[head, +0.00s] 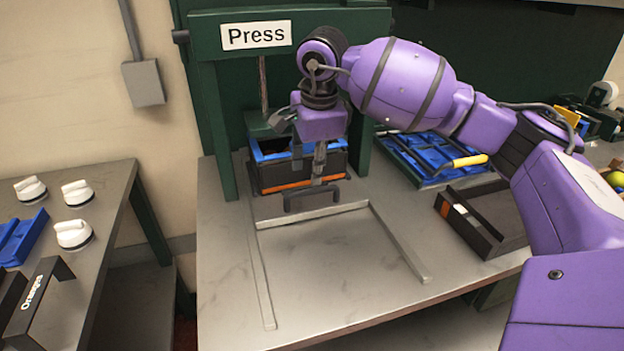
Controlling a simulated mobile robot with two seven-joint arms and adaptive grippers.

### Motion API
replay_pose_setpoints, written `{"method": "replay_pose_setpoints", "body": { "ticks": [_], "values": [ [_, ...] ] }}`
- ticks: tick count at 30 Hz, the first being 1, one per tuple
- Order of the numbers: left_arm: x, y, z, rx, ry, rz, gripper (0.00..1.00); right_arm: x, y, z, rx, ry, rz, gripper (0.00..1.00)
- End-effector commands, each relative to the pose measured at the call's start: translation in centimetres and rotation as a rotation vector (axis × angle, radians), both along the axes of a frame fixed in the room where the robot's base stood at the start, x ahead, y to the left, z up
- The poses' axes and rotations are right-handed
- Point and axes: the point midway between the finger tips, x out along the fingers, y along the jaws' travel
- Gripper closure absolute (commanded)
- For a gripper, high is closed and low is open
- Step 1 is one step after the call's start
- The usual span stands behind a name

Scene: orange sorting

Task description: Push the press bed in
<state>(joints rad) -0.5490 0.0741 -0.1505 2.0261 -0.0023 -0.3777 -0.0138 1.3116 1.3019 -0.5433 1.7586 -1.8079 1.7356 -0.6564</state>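The green press (210,110) with a "Press" sign stands at the back of the grey table. Its bed (268,175), a black box with a blue top edge and an orange stripe low on its front, sits between the press's uprights. A dark handle (312,198) shows at the bed's front. My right gripper (303,150) is in front of the bed, pointing down, with a finger reaching close above the handle. I cannot tell whether it touches the handle or how far its fingers are apart. The gripper and wrist hide part of the bed. My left gripper is out of view.
Low metal rails (262,275) frame a bare tabletop area in front of the bed. A blue tray (425,150) with a yellow handle and an open black box (485,225) lie to the right. A side table (110,215) with white knobbed objects stands left, across a gap.

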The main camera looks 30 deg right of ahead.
Motion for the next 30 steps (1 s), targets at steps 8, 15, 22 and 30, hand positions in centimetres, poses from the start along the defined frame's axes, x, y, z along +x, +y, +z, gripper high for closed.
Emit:
{"method": "replay_pose_setpoints", "body": {
  "ticks": [8, 15, 22, 30],
  "values": [
    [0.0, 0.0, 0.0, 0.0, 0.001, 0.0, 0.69, -0.9, 0.2, 5.1, 0.0, -0.002, 0.001, 0.7],
    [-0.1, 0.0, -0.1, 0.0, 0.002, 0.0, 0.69, -1.2, 0.3, 6.5, -0.001, -0.001, 0.0, 0.7],
    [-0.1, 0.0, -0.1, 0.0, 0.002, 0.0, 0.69, -1.2, 0.3, 6.4, -0.001, 0.0, 0.0, 0.7],
    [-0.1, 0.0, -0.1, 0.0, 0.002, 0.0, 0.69, -1.2, 0.3, 6.4, -0.001, 0.0, 0.0, 0.7]
  ]
}}
